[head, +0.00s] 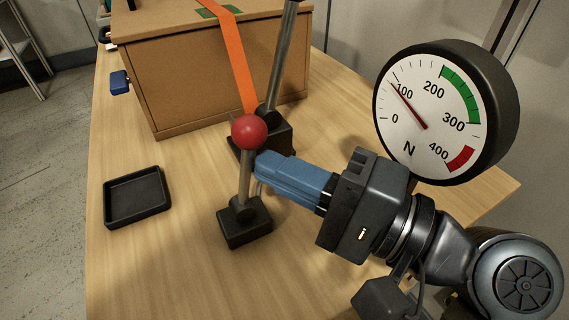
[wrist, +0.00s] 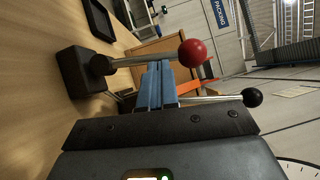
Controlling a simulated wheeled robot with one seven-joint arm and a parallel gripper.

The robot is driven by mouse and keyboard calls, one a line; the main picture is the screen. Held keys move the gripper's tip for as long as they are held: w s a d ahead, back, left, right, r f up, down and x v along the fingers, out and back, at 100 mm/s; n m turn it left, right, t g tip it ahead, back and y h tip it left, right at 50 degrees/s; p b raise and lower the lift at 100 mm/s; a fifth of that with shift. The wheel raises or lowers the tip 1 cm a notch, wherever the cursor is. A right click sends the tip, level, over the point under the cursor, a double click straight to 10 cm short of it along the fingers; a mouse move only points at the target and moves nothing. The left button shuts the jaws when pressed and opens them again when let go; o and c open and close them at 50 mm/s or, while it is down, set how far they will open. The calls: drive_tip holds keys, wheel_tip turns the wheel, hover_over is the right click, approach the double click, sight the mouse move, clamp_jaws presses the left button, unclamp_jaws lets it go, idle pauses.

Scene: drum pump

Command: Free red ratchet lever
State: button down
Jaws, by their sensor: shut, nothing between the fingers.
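The red-knobbed lever (head: 249,132) stands upright on a black base block (head: 244,225) on the table. In the wrist view its red knob (wrist: 192,53) and metal rod (wrist: 145,60) lie just beyond my fingertips. My gripper (head: 262,168) has blue fingers, shut and empty, with the tips close to the rod on its right side, just below the knob. I cannot tell whether they touch it. An orange strap (head: 238,62) runs down over a cardboard box (head: 215,85) to a black ratchet block behind the lever. A second lever with a black knob (wrist: 252,97) shows in the wrist view.
A round force gauge (head: 447,112) marked N stands at the right, its needle near 100. An empty black tray (head: 136,196) lies on the table at the left. The front left table (head: 150,275) is clear.

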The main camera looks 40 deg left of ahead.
drive_tip(key=shift+s+r+n+p, duration=0.2)
drive_tip(key=shift+n+p, duration=0.1)
drive_tip(key=shift+p, duration=0.05)
drive_tip(key=p, duration=0.1)
drive_tip(key=s+r+n+h+p, duration=0.1)
drive_tip(key=shift+a+n+p, duration=0.25)
drive_tip(key=shift+n+p, duration=0.05)
drive_tip(key=s+a+n+t+h+p, duration=0.2)
drive_tip(key=s+n+h+p, duration=0.2)
drive_tip(key=p, duration=0.4)
drive_tip(key=shift+s+a+f+n+t, duration=0.15)
drive_tip(key=shift+s+f+n+t, duration=0.3)
drive_tip(key=shift+s+n, duration=0.3)
drive_tip(key=shift+s, duration=0.1)
